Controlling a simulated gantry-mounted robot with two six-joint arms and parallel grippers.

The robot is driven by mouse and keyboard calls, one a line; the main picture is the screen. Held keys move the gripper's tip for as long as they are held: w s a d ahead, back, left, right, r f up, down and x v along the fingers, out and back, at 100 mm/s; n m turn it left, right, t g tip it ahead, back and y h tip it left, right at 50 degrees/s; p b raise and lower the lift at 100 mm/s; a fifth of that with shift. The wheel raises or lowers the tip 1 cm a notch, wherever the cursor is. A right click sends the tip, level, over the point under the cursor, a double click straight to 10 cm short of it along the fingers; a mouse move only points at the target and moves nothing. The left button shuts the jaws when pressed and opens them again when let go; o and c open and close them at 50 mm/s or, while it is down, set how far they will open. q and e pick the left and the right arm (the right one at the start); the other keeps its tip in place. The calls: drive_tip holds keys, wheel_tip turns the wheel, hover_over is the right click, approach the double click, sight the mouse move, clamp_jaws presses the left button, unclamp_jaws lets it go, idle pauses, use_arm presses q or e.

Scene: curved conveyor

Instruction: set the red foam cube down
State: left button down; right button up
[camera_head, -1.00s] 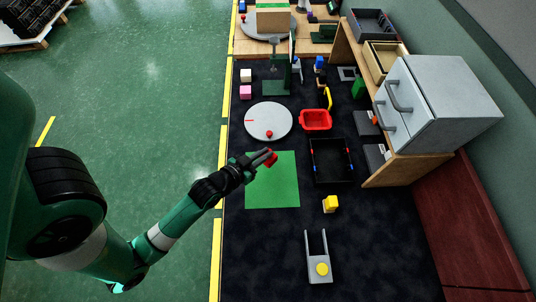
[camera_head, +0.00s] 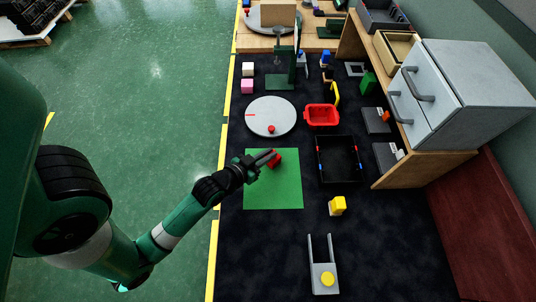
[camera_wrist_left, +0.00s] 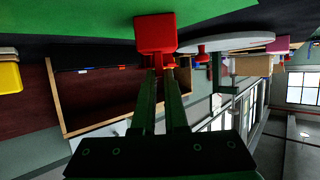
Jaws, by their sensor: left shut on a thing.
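The red foam cube (camera_head: 275,160) is at the tips of my left gripper (camera_head: 268,156), over the upper part of the green mat (camera_head: 273,190). The fingers partly hide it in the head view. In the left wrist view the cube (camera_wrist_left: 155,34) sits at the ends of the two dark fingers (camera_wrist_left: 160,70), which are shut on it, with the green surface (camera_wrist_left: 80,15) just beyond. I cannot tell whether the cube touches the mat. My right gripper is not in view.
A white turntable (camera_head: 270,112) with a small red piece (camera_head: 271,129) is beyond the mat. A red bin (camera_head: 321,116) and a black tray (camera_head: 337,176) stand to the right. A yellow block (camera_head: 337,205) and a grey forked holder (camera_head: 323,277) are nearer. The dark surface between them is clear.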

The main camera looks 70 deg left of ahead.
use_arm(q)
drive_tip(key=c, duration=1)
unclamp_jaws()
drive_tip(key=shift+o, duration=0.3)
drive_tip(key=shift+r, duration=0.2)
drive_tip(key=p+v, duration=0.3)
drive_tip(key=v, duration=0.9)
